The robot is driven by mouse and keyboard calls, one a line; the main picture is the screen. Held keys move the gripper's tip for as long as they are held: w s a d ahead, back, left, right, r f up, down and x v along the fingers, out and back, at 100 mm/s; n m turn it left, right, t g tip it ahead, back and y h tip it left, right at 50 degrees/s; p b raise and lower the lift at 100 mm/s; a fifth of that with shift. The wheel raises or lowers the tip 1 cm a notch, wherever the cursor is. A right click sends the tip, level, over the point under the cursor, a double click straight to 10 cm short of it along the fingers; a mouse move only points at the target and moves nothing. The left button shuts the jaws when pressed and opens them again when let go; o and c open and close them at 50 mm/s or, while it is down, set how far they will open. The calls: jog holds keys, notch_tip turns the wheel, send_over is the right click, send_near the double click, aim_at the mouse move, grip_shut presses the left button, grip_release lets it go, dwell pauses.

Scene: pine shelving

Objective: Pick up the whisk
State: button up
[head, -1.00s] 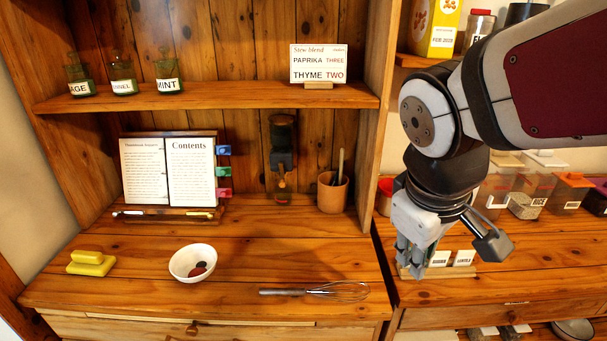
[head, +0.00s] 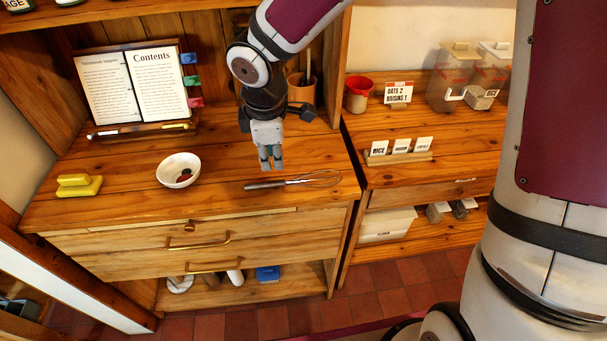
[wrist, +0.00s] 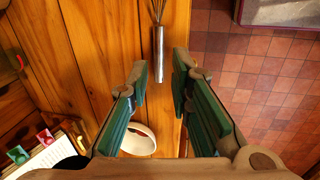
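The whisk (head: 290,182) lies on the wooden counter near its front edge, handle to the left and wires to the right in the head view. My gripper (head: 271,165) points down above the counter, just over and behind the whisk's handle. In the wrist view, my gripper (wrist: 159,85) is open, with its green-padded fingers apart and nothing between them on the counter side that it touches. The whisk's metal handle (wrist: 159,55) shows ahead of and between the fingertips, with its wires cut off at the top edge.
A white bowl (head: 179,171) with small dark items stands left of the whisk. An open book on a stand (head: 135,90) is behind. Small label cards (head: 401,149) stand on the right counter.

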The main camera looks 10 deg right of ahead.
aim_at(276, 182)
jog(key=f, duration=0.3)
jog(key=w+f+b, duration=0.1)
jog(key=f, duration=0.3)
jog(key=w+f, duration=0.1)
jog(key=f, duration=0.3)
jog(key=shift+w+d, duration=0.15)
jog(key=shift+d, duration=0.05)
jog(key=shift+c, duration=0.6)
grip_shut()
